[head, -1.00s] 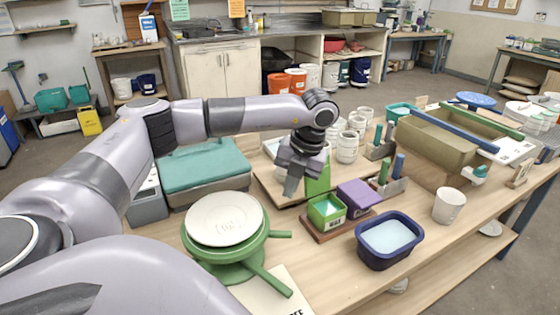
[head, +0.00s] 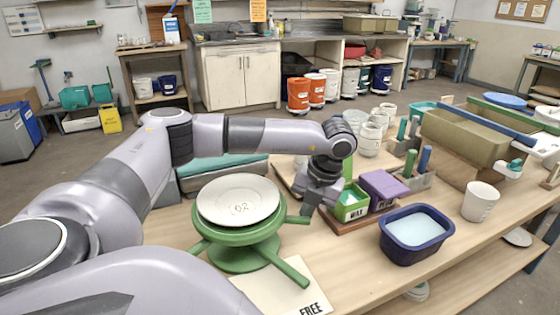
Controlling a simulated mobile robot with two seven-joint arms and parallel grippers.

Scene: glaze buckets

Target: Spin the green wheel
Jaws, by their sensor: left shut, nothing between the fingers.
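The green wheel (head: 238,235) stands on the table in the middle of the head view, with green spokes sticking out around it. A round cream plate (head: 239,198) marked with digits lies on top of it. My left gripper (head: 308,211) points down just right of the wheel, beside the end of its right spoke (head: 295,219). The gripper is shut with nothing held. I cannot tell whether it touches the spoke. My right gripper is not in view.
A blue tub (head: 416,236) and white cup (head: 480,201) stand further right. A card marked FREE (head: 290,288) lies before the wheel.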

